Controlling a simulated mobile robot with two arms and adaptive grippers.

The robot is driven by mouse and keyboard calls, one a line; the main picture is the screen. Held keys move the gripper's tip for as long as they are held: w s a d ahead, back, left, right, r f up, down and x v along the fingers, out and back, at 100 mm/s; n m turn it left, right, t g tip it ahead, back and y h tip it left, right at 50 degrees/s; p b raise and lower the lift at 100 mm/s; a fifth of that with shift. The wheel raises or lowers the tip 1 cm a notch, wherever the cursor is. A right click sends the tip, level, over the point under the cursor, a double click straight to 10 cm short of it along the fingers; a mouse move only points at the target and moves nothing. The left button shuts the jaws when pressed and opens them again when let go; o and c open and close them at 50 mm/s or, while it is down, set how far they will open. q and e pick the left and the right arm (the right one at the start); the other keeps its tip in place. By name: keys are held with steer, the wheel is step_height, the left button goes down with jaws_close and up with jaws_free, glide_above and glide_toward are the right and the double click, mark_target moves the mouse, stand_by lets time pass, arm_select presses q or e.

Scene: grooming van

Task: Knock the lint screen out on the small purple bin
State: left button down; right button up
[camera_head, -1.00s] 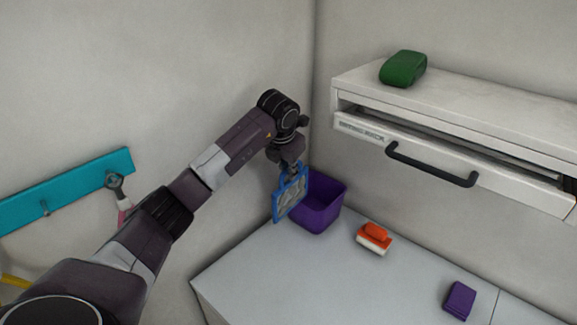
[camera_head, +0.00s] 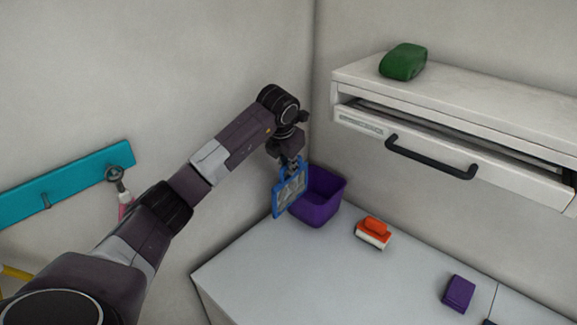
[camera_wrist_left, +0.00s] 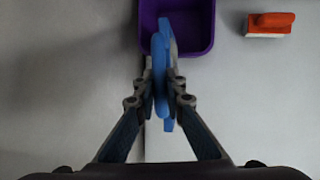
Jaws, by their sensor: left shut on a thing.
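The lint screen (camera_head: 290,190), a blue frame with grey mesh, hangs upright from my left gripper (camera_head: 293,163) in the head view. In the left wrist view the left gripper (camera_wrist_left: 160,88) is shut on the blue frame (camera_wrist_left: 162,60), seen edge-on. The small purple bin (camera_head: 322,205) stands on the counter in the corner. The screen is at the bin's left side and overlaps its left rim in the head view; I cannot tell whether they touch. The bin also shows in the left wrist view (camera_wrist_left: 200,25). My right gripper is not in view.
An orange and white brush (camera_head: 373,233) and a purple block (camera_head: 458,293) lie on the grey counter (camera_head: 290,270). A drawer unit with a black handle (camera_head: 430,160) is above right, with a green object (camera_head: 403,62) on top. A teal rack (camera_head: 60,185) is on the left wall.

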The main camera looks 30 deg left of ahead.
arm_select(q)
steer(key=shift+f, duration=0.25)
stand_by(1.0)
steer(key=shift+r, duration=0.7)
steer(key=shift+f+b, duration=0.35)
steer(key=shift+f, duration=0.35)
stand_by(0.8)
steer(key=shift+s+f, duration=0.1)
steer(key=shift+f, duration=0.05)
stand_by(1.2)
